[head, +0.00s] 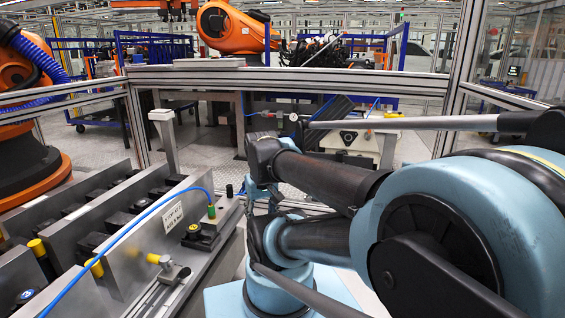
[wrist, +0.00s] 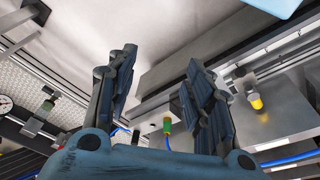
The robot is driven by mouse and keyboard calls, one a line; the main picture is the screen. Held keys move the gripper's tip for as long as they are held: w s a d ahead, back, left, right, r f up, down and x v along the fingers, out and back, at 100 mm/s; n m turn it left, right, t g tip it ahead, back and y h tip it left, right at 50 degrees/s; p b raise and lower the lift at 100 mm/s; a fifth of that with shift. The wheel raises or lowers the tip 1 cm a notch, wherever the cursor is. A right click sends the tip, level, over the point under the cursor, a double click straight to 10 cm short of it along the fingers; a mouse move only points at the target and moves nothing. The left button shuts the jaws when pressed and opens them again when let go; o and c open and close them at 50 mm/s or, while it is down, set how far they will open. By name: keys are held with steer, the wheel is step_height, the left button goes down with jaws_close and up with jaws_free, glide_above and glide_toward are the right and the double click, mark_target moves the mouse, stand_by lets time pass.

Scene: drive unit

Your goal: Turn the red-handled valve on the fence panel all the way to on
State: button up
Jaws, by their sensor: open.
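My gripper (head: 258,190) is in the middle of the head view, pointing away and partly hidden by my own arm. In the wrist view its two dark blue fingers (wrist: 160,60) stand wide apart, with nothing between them. On the fence behind it, a small fitting with a round white gauge (head: 293,117) shows in the head view, with a small reddish part beside it. It is too small to tell whether this is the red-handled valve or how a handle is set. No red handle shows clearly in the wrist view.
A grey metal bench (head: 150,228) with a blue hose (head: 130,228), a green-ended fitting (head: 211,210) and yellow knobs (head: 153,258) stands at the left. Orange robots (head: 232,30) stand beyond. My arm fills the right.

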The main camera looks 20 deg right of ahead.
steer(key=w+d+r+n+h, duration=0.2)
steer(key=w+d+r, duration=0.25)
steer(key=w, duration=0.45)
steer(key=w+d+r+n+h, duration=0.3)
steer(key=w+d+r, duration=0.15)
steer(key=w, duration=0.45)
steer(key=w+d+f+n+h, duration=0.1)
steer(key=w+d+n+h, duration=0.25)
steer(key=w, duration=1.15)
steer(key=w+d+f+n+h, duration=0.1)
steer(key=w+d+n+h, duration=0.3)
steer(key=w, duration=1.2)
steer(key=w+d+f+n+t+h, duration=0.15)
steer(key=w+f+n, duration=0.25)
steer(key=w+f, duration=0.5)
steer(key=w+d+f+n+h, duration=0.2)
steer(key=w+f+n+h, duration=0.1)
steer(key=w+f, duration=0.55)
steer(key=x, duration=0.3)
steer(key=s+f+x, duration=0.1)
steer(key=x, duration=0.7)
steer(key=shift+s+d+f, duration=0.2)
steer(key=shift+d+f, duration=0.05)
